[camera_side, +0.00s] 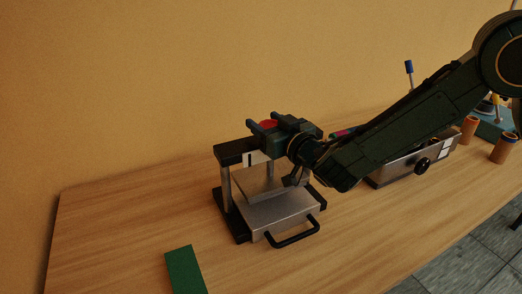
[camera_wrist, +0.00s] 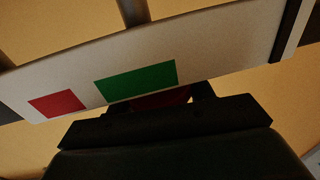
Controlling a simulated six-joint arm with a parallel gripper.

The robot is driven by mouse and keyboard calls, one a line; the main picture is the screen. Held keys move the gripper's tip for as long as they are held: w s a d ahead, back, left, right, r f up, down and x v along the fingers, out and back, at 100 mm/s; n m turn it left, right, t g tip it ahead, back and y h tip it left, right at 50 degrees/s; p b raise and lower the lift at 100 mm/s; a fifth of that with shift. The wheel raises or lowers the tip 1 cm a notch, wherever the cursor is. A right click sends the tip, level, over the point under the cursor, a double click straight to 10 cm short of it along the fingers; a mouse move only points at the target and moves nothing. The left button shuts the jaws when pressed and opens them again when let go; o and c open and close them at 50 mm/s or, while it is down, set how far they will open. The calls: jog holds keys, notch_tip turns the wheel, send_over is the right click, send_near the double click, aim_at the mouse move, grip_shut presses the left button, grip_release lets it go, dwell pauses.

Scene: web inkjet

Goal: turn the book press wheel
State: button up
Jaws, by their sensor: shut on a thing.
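The book press (camera_side: 235,152) stands on the table, with a dark top beam, metal posts, a grey plate and a metal base with a black front handle. My gripper (camera_side: 265,122) is above the top beam, shut on the red wheel (camera_side: 268,125). Only a small red part of the wheel shows between the fingers; the rest is hidden. In the wrist view, a dark red bit of the wheel (camera_wrist: 160,99) shows between the dark fingers, beside a pale panel (camera_wrist: 215,55) with a red and a green patch.
A green strip (camera_side: 185,270) lies on the table at the front left. A metal box with a black knob (camera_side: 421,165) stands to the right, partly behind my arm. Brown cylinders (camera_side: 503,148) stand at the far right. The table left of the press is clear.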

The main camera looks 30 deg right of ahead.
jog(key=shift+a+n+g+y, duration=0.1)
jog(key=shift+n+g+y, duration=0.4)
jog(key=shift+n+y, duration=0.9)
jog(key=shift+a+n+g+y, duration=0.1)
jog(key=shift+n+g+y, duration=0.55)
jog(key=shift+y, duration=1.25)
jog(key=shift+s+a+n+g+y, duration=0.15)
jog(key=shift+n+g+y, duration=1)
jog(key=shift+n+y, duration=0.15)
jog(key=shift+s+a+n+g+y, duration=0.15)
jog(key=shift+n+g+y, duration=1)
jog(key=shift+y, duration=0.25)
jog(key=o, duration=1)
jog(key=shift+c, duration=0.2)
jog(key=shift+d+t, duration=0.1)
jog(key=shift+t, duration=0.15)
jog(key=v, duration=1.3)
jog(key=shift+s+d, duration=0.25)
jog(key=shift+r, duration=0.1)
